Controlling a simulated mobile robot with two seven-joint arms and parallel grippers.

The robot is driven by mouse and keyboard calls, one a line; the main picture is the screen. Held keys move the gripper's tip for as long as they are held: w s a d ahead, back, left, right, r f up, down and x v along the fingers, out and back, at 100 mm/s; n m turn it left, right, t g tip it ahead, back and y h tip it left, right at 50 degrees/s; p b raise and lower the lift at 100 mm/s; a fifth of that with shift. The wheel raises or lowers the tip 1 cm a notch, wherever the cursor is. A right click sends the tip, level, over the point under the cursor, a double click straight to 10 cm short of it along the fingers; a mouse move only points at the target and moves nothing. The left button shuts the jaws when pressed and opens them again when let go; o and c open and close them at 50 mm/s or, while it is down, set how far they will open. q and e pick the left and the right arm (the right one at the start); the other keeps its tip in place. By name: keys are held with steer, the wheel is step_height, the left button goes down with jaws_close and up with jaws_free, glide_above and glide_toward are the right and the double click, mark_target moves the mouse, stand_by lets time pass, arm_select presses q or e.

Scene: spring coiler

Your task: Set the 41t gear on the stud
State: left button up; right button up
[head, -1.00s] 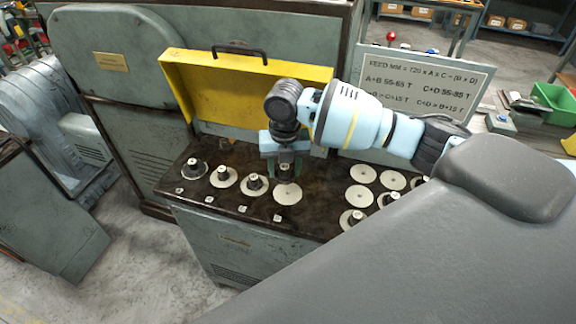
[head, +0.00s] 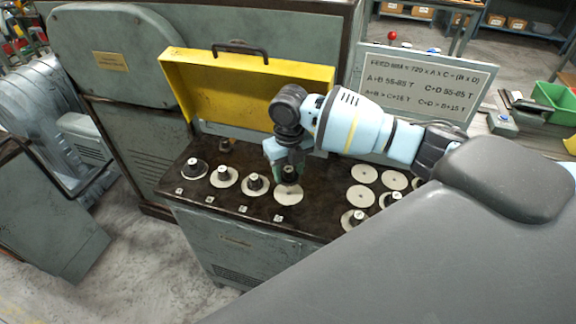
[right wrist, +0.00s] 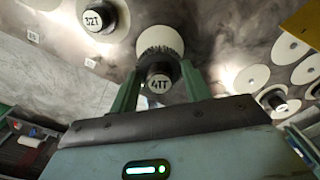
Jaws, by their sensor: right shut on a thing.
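The 41T gear is dark with a pale, marked top. It shows in the right wrist view (right wrist: 159,80) and, smaller, in the head view (head: 290,174). My right gripper (head: 289,176) points down and is shut on this gear, with a green finger on each side. The gear is over the rear part of a pale round disc (head: 288,196) on the dark bench top. I cannot tell whether it touches the disc. I cannot make out the stud for certain. My left gripper is not in view.
Other gears on pale discs stand to the left, including the 32T gear (right wrist: 95,19). More discs, some bare (head: 364,174), lie to the right. An open yellow cover (head: 240,90) stands behind. A small brownish piece (head: 226,145) sits at the back left of the bench top.

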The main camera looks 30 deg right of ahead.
mark_target(289, 192)
step_height(289, 192, down, 3)
steer(key=shift+f+b, duration=0.15)
steer(key=shift+b, duration=0.35)
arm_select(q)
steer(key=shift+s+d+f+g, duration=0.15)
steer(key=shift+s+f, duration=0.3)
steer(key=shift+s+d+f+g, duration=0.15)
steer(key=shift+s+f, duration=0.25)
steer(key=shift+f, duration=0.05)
arm_select(e)
steer(key=shift+f, duration=0.8)
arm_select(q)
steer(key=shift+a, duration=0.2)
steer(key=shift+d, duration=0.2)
arm_select(e)
steer(key=shift+f, duration=0.15)
arm_select(q)
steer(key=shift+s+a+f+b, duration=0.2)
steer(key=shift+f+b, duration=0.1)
steer(key=shift+b, duration=0.05)
arm_select(e)
steer(key=shift+f, duration=0.45)
steer(key=o, duration=1.1)
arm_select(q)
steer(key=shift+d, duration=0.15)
arm_select(e)
steer(key=shift+o, duration=0.7)
